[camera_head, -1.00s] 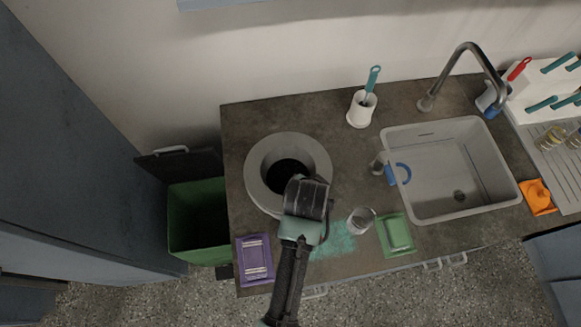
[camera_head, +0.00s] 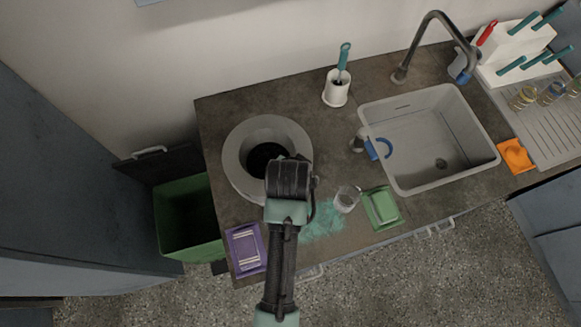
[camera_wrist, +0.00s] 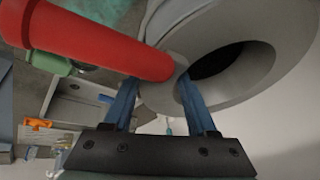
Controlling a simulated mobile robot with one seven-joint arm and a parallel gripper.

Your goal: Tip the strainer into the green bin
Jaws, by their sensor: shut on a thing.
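My gripper (camera_wrist: 158,88) has two blue fingers, shut on what I take to be the strainer. Its thick red handle (camera_wrist: 95,42) crosses the upper left of the wrist view and passes over the left fingertip. A pale grey part shows at the handle's end between the fingertips; the exact contact is unclear. The strainer's far end is not clearly seen. The gripper is over the near side of a round grey basin (camera_head: 240,165) with a dark hole. The green bin (camera_head: 188,220) stands open on the floor left of the counter, its dark lid (camera_head: 155,165) raised behind it.
A purple packet (camera_head: 245,250) lies at the counter's front left corner. A teal patch (camera_head: 322,222), a glass (camera_head: 346,199) and a green dish (camera_head: 381,208) are right of my arm. A brush holder (camera_head: 337,92) and a sink (camera_head: 420,165) stand farther right.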

